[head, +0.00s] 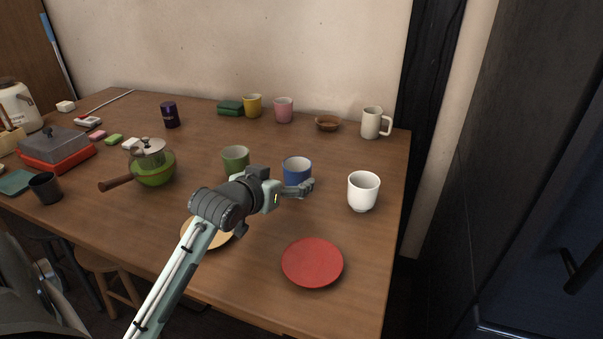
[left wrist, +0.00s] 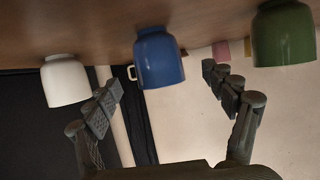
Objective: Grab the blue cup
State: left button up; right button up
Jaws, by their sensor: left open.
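The blue cup (head: 297,168) stands on the wooden table, right of the green cup (head: 236,157) and left of the white cup (head: 363,190). My left gripper (head: 299,189) is just in front of it and hides its lower part in the head view. In the left wrist view, which is upside down, the blue cup (left wrist: 159,60) appears between the two spread fingers of my left gripper (left wrist: 161,80). The fingers are open and empty; whether they touch the cup cannot be told. My right gripper is not in view.
A red plate (head: 312,262) and a yellowish plate (head: 197,233), partly behind my arm, lie nearer. A green pot (head: 155,172) stands left. Yellow (head: 252,105) and pink (head: 283,109) cups, a brown bowl (head: 328,123) and a white mug (head: 371,123) stand behind.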

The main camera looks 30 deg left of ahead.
aim_at(296, 170)
pick_arm(q)
jog(key=x, duration=0.6)
jog(key=shift+d, duration=0.1)
jog(key=c, duration=1.3)
